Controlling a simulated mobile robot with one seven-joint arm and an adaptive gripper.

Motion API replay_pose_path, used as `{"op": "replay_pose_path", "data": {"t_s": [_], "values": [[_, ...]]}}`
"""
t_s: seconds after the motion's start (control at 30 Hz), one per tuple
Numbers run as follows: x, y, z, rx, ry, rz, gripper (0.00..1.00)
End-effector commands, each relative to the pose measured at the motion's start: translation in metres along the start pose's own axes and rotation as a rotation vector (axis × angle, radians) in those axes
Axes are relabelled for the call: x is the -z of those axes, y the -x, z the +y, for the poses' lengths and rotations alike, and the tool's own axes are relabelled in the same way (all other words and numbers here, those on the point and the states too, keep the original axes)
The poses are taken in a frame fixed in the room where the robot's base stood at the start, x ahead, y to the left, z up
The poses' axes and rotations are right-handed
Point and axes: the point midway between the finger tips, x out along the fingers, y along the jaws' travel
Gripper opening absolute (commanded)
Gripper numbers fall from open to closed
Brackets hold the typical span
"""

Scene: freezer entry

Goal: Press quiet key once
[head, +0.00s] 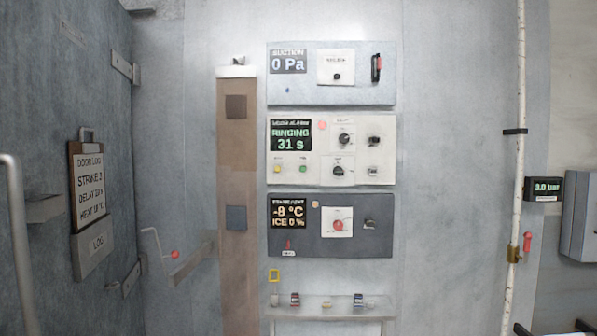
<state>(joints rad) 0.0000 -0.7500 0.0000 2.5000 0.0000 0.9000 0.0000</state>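The middle panel (330,180) on the wall carries a screen (290,135) that reads "RINGING 31 s" in green. Below the screen are a yellow key (278,169) and a green key (303,169). Their labels are too small to read, so I cannot tell which is the quiet key. A red lamp or button (322,126) sits right of the screen, beside several black knobs. I cannot make out my gripper in this view.
Above is a panel (330,92) reading "0 Pa"; below, a dark panel (350,245) reads "-8 °C". A small shelf (330,311) juts out underneath. A door with a clipboard (88,185) is at left, a white pipe (520,100) at right.

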Motion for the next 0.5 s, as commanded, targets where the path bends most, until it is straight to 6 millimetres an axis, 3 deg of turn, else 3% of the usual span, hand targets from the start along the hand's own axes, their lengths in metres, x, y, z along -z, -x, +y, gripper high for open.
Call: {"op": "replay_pose_path", "data": {"t_s": [0.07,0.3,0.5], "values": [[0.0000,0.0000,0.0000,0.000,0.000,0.000,0.28],[0.0000,0.0000,0.0000,0.000,0.000,0.000,0.01],[0.0000,0.0000,0.0000,0.000,0.000,0.000,0.00]]}}
